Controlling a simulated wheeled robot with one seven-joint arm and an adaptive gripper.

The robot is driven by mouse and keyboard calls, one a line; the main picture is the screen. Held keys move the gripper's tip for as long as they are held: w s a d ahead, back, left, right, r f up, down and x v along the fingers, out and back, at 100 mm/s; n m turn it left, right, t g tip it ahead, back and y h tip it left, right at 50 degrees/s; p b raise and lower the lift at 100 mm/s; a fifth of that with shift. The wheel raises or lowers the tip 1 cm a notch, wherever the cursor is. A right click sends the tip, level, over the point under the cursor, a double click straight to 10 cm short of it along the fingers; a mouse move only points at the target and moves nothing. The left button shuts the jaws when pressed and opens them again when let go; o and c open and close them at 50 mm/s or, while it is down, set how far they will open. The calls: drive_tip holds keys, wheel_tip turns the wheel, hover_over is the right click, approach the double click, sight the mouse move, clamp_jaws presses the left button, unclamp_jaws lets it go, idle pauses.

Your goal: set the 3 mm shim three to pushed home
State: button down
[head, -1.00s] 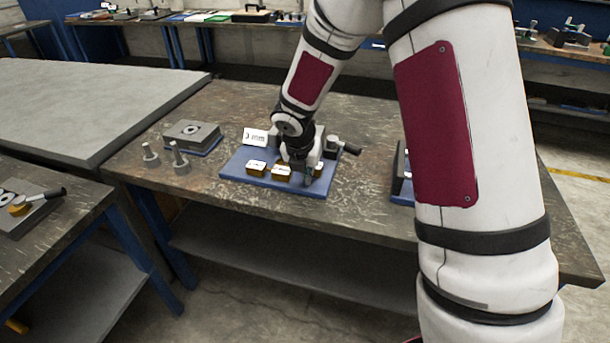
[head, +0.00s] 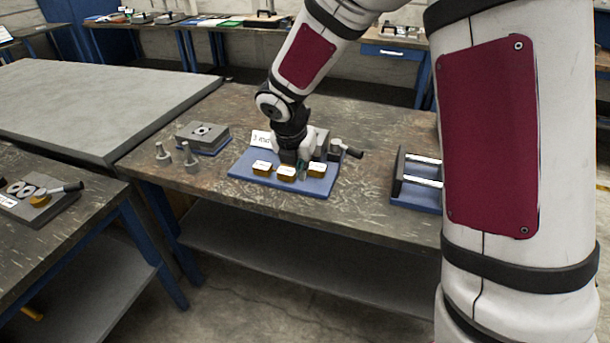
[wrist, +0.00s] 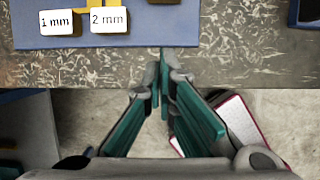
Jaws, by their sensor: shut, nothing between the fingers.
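Three brass shims with white-labelled tops stand along the front of a blue base plate (head: 240,172) in the head view: a left one (head: 262,168), a middle one (head: 287,173) and a right one (head: 317,169). In the wrist view the labels read 1 mm (wrist: 57,23) and 2 mm (wrist: 109,20). A white sign (head: 261,138), partly covered by my wrist, stands behind.
A grey block with a black-knobbed handle (head: 350,151) stands behind the right shim. Grey pegs (head: 190,160) and a grey block (head: 202,135) stand to the left. A railed fixture (head: 420,182) stands to the right. The bench front between is clear.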

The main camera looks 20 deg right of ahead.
drive_tip(key=shift+v, duration=0.95)
drive_tip(key=shift+f, duration=0.1)
drive_tip(key=s+d+r+m+p, duration=0.2)
drive_tip(key=s+d+r+m, duration=0.2)
drive_tip(key=s+r+m, duration=0.95)
drive_tip(key=s+r+m+y+p, duration=0.1)
drive_tip(key=s+r+m, duration=0.1)
drive_tip(key=s+m, duration=0.5)
drive_tip(key=s+a+r+m+y, duration=0.1)
drive_tip(key=s+r+m, duration=0.2)
drive_tip(key=s+m, duration=0.5)
drive_tip(key=s, duration=0.4)
drive_tip(key=shift+s+a+t+y+p, duration=0.2)
drive_tip(key=shift+s+t+y+p, duration=0.1)
drive_tip(key=shift+p, duration=0.1)
